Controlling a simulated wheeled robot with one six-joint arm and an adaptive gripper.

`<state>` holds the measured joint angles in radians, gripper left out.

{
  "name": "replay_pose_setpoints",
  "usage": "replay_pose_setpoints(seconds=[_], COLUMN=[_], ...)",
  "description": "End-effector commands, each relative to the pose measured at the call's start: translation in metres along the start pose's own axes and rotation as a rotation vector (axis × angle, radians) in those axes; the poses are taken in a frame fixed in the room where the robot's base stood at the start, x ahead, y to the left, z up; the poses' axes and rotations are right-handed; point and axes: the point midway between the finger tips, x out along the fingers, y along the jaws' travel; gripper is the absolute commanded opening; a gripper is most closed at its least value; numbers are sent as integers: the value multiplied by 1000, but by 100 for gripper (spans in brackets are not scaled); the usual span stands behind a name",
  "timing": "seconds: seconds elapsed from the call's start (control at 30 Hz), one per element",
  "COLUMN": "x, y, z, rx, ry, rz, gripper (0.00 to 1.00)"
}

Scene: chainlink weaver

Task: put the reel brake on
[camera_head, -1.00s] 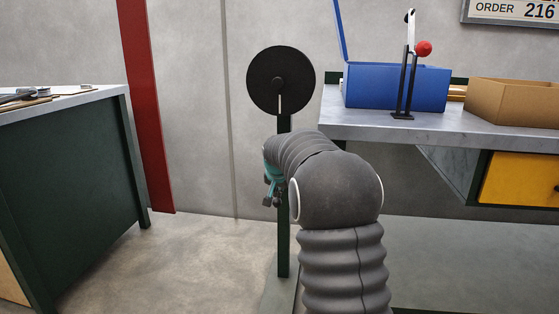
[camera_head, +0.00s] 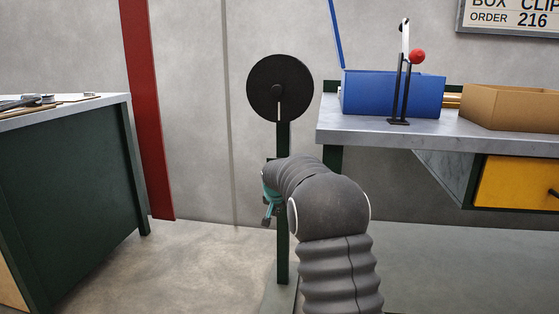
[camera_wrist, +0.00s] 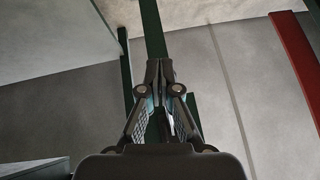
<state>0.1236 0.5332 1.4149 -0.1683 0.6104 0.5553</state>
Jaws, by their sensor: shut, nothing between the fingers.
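A black round reel (camera_head: 268,75) stands upright on top of a dark green post (camera_head: 283,250). A thin pale bar (camera_head: 279,111) hangs down from the reel's hub across its lower face; I cannot tell for sure if it is the brake. My gripper (camera_head: 268,218) is below the reel, beside the post, partly hidden behind my arm. In the wrist view, my gripper's fingertips (camera_wrist: 160,72) are together and empty, with the green post (camera_wrist: 151,25) behind them.
A grey workbench (camera_head: 345,131) to the right carries an open blue box (camera_head: 365,95), a black-framed lever with a red knob (camera_head: 417,56) and a cardboard box (camera_head: 510,105). A green cabinet (camera_head: 75,180) stands left, near a red column (camera_head: 148,110). Floor between is clear.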

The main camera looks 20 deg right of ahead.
Motion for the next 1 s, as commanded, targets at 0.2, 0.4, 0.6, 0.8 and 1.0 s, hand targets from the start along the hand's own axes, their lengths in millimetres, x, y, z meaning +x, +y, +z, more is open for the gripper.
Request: replay_pose_setpoints(seconds=[0.2,0.4,0.6,0.8,1.0], x=[0,-9,-39,-60,-83], y=[1,1,-2,5,11], z=[-1,-2,-1,32,63], rx=[2,2,0,0,0], ry=[1,3,3,1,1], rz=[1,0,-1,0,1], gripper=[0,0,0,0,0])
